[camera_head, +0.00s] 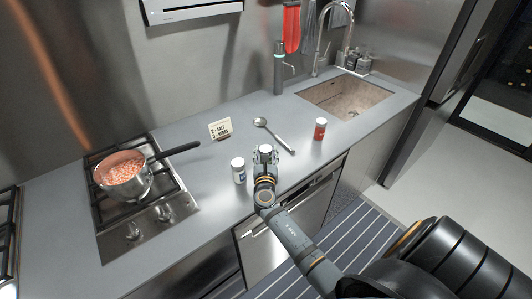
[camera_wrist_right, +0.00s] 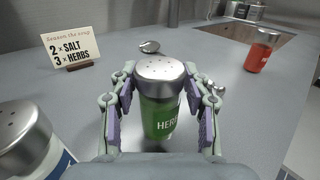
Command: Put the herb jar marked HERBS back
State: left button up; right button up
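The herb jar, green with a silver perforated lid and the letters HERB showing, stands upright between the fingers of my right gripper in the right wrist view (camera_wrist_right: 163,118). In the head view only its lid (camera_head: 265,149) shows clearly. My right gripper (camera_head: 265,158) has one finger on each side of the jar, and in the wrist view (camera_wrist_right: 165,110) a narrow gap shows on both sides, so it looks open around it. The jar seems to stand on the grey counter; its base is partly hidden. My left gripper is not in view.
A blue-labelled white jar (camera_head: 238,171) stands close left of the gripper. A red jar (camera_head: 320,128) is to the right, a spoon (camera_head: 275,135) and recipe card (camera_head: 220,130) behind. A pot of soup (camera_head: 125,178) sits on the hob; the sink (camera_head: 345,95) is back right.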

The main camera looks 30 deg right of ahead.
jog(key=shift+o, duration=1.2)
jog(key=shift+d, duration=0.15)
jog(key=shift+r, duration=0.1)
jog(key=shift+r, duration=0.2)
jog(key=v, duration=1.2)
